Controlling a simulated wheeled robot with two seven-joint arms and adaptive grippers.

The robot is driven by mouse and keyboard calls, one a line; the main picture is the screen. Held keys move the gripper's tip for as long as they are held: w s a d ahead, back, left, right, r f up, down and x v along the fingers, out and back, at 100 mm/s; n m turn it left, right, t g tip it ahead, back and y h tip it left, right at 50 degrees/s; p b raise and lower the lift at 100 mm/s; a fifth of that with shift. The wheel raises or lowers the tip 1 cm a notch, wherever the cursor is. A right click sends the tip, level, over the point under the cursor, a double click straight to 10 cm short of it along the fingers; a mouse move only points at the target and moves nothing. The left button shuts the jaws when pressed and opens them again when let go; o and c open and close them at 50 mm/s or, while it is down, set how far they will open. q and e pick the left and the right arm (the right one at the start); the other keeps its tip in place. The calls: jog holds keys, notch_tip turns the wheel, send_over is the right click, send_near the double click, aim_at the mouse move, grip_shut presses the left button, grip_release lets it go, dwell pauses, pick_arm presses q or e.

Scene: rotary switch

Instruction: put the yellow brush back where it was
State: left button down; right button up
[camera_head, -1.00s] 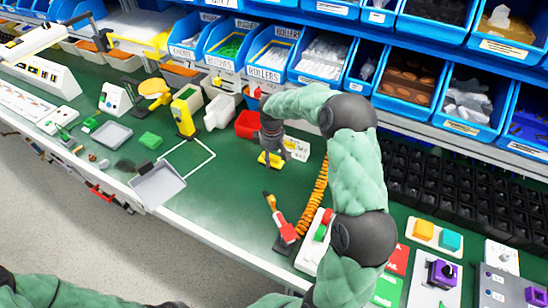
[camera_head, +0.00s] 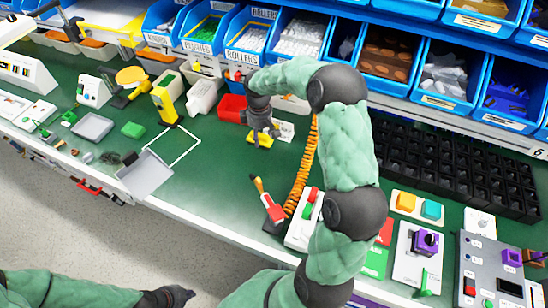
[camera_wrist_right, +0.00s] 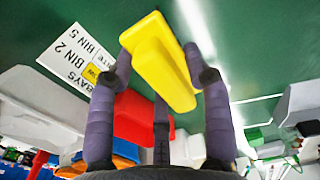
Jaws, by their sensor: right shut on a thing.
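The yellow brush (camera_head: 259,139) is at the middle of the green bench in the head view, below my right gripper (camera_head: 262,131). In the right wrist view the yellow block of the brush (camera_wrist_right: 158,62) sits between the purple-grey fingers of my right gripper (camera_wrist_right: 162,78), which is shut on it. Its bristles are hidden, and I cannot tell whether it is clear of the bench. My left gripper (camera_head: 168,298) is at the bottom edge of the head view, away from the bench top, its opening unclear. A white square outline (camera_head: 172,148) is marked on the bench left of the brush.
A white card (camera_head: 284,131) and red bin (camera_head: 232,108) are close to the brush. A red-handled tool (camera_head: 271,209) and orange coiled cable (camera_head: 302,175) are nearer.

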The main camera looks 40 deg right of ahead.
jog(key=s+d+r+p, duration=0.1)
jog(key=s+r, duration=0.2)
jog(key=s, duration=0.2)
jog(key=s+d+r, duration=0.2)
jog(key=s+r, duration=0.1)
jog(key=s, duration=0.3)
jog(key=f+b, duration=0.1)
jog(key=f, duration=0.3)
jog(key=f+b, duration=0.1)
jog(key=f, duration=0.4)
jog(key=f+b, duration=0.1)
jog(key=f, duration=0.3)
jog(key=shift+w+f, duration=0.3)
jog(key=d, duration=0.1)
jog(key=w+d+b, duration=0.1)
jog(key=w+d, duration=0.1)
jog(key=shift+d+f+b, duration=0.15)
jog(key=shift+d+b, duration=0.15)
jog(key=shift+b, duration=0.05)
jog(key=shift+s+f+b, duration=0.1)
jog(key=shift+f+b, duration=0.2)
jog(key=shift+f, duration=0.2)
jog(key=shift+a, duration=0.1)
jog(key=shift+f, duration=0.1)
